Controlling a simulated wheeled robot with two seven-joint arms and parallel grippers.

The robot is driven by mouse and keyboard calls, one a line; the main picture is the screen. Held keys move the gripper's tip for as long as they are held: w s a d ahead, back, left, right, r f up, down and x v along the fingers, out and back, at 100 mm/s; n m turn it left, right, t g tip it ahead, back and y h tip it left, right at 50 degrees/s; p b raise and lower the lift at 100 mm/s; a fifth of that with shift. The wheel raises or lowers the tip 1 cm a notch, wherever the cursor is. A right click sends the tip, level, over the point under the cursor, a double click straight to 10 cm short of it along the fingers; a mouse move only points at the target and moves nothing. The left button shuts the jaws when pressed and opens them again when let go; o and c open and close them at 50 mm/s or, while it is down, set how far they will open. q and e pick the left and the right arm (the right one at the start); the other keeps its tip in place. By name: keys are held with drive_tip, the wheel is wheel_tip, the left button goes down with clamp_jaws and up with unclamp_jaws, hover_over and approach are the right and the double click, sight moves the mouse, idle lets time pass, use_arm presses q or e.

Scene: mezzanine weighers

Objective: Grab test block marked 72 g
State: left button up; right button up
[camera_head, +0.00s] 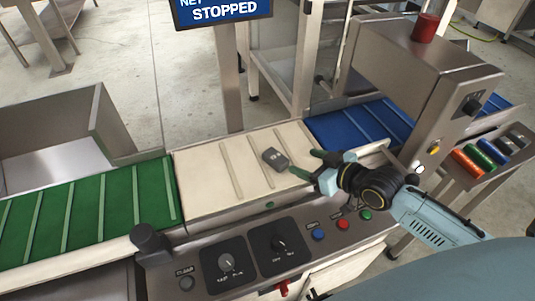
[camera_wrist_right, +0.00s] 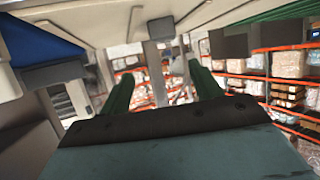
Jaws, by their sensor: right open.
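A small dark grey block (camera_head: 275,159) lies on the white weighing belt (camera_head: 200,185), right of its middle. A faint pale mark shows on its top, too small to read. My right gripper (camera_head: 309,163) is open, just right of the block, with its green fingers pointing toward it. Nothing is visible between the fingers. In the right wrist view the two green fingers (camera_wrist_right: 160,72) are spread apart. The block (camera_wrist_right: 162,27) appears beyond them near the top, against the pale belt. My left gripper is not in view.
A green belt (camera_head: 90,210) adjoins on the left and a blue belt (camera_head: 355,130) on the right, leading into a grey metal housing (camera_head: 420,65). A control panel (camera_head: 250,255) with knobs and buttons runs along the front. Coloured cylinders (camera_head: 485,152) sit at right. A screen (camera_head: 220,10) reads STOPPED.

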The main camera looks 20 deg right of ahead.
sight(279, 159)
drive_tip(key=shift+s+f, duration=0.3)
drive_tip(key=shift+f, duration=0.05)
drive_tip(key=shift+a+f+b, duration=0.1)
drive_tip(key=shift+a+b, duration=0.15)
drive_tip(key=shift+b, duration=0.05)
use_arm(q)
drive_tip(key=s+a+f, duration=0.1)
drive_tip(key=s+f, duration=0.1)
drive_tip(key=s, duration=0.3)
use_arm(e)
drive_tip(key=shift+x, duration=0.9)
drive_tip(key=b+x, duration=0.1)
drive_tip(key=x, duration=0.2)
drive_tip(key=shift+b+x, duration=0.3)
drive_tip(key=shift+x, duration=0.65)
drive_tip(key=shift+w+f, duration=0.15)
drive_tip(key=shift+w, duration=0.1)
drive_tip(key=shift+a+b+x, duration=0.25)
drive_tip(key=shift+b+x, duration=0.55)
drive_tip(key=shift+x, duration=1.1)
drive_tip(key=shift+w+a+f, duration=0.2)
drive_tip(key=shift+w+f, duration=0.2)
drive_tip(key=shift+w, duration=0.05)
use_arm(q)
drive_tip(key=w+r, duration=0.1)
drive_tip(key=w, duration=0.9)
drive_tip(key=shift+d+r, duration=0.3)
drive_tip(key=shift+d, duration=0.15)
